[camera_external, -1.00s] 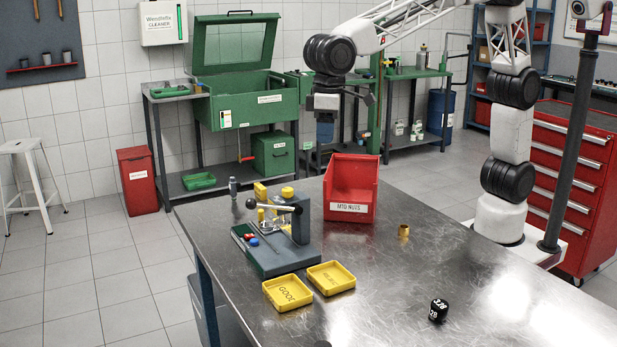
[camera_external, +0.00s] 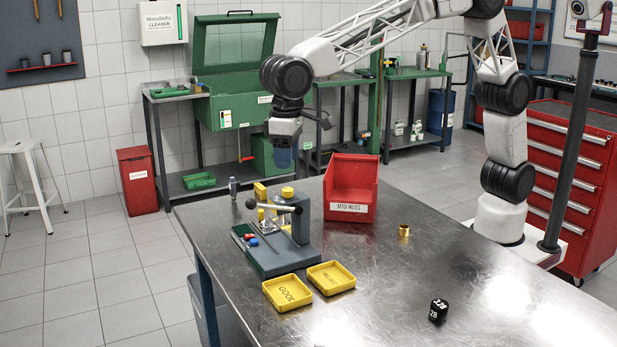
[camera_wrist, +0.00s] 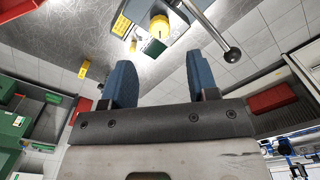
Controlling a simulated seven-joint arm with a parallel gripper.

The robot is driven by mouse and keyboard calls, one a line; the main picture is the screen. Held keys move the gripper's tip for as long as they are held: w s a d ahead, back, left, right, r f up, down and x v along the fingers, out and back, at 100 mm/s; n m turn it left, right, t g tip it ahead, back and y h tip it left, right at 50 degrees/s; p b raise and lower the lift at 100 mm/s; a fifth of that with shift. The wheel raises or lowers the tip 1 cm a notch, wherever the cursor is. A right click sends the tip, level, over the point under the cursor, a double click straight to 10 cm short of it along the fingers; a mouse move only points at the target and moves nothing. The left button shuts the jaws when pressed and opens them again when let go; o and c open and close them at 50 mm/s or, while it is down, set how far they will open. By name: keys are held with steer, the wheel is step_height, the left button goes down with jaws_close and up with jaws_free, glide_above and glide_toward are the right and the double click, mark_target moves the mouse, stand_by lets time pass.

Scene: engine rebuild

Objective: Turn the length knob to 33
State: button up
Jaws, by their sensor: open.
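I cannot tell for sure which part is the length knob, and no scale reading is legible. My gripper (camera_external: 284,158) hangs above and behind the fixture, apart from it. Its blue fingers (camera_wrist: 160,65) are spread, with nothing between them.
The lever's ball (camera_wrist: 232,55) is to the right in the wrist view. A red bin (camera_external: 349,208) labelled M10 NUTS stands right of the fixture. Two yellow trays (camera_external: 331,278) lie in front. A brass nut (camera_external: 404,230) and black dial block (camera_external: 438,311) lie on the clear right side.

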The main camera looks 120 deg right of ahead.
mark_target(288, 189)
steer(key=shift+f, duration=0.1)
steer(key=shift+f, duration=3.8)
steer(key=c, duration=0.9)
